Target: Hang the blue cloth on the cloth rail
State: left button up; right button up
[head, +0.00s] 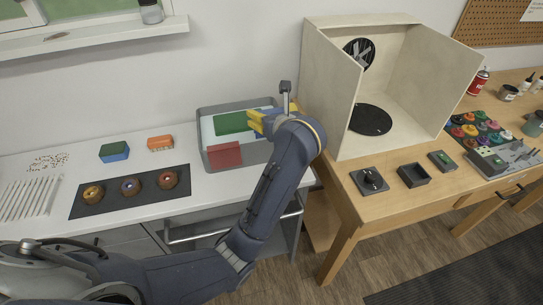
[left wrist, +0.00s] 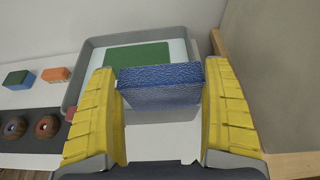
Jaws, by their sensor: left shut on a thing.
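The blue cloth (left wrist: 160,86) is a flat, textured piece between the yellow fingers of my left gripper (left wrist: 163,115) in the left wrist view. The gripper is shut on it. In the head view my left gripper (head: 262,119) is over the right part of the grey basin, and the cloth is mostly hidden there. The cloth rail (head: 200,236) seems to be the metal bar along the counter front, below and in front of the basin; my left arm crosses in front of part of it. My right gripper is not in view.
A wooden booth (head: 329,90) stands close on the right.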

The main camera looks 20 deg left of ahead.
pick_arm(q)
notch_tip(320, 180, down, 10)
jog(key=shift+r, duration=0.15)
dwell(0.7)
dwell(0.3)
jog(key=o, duration=1)
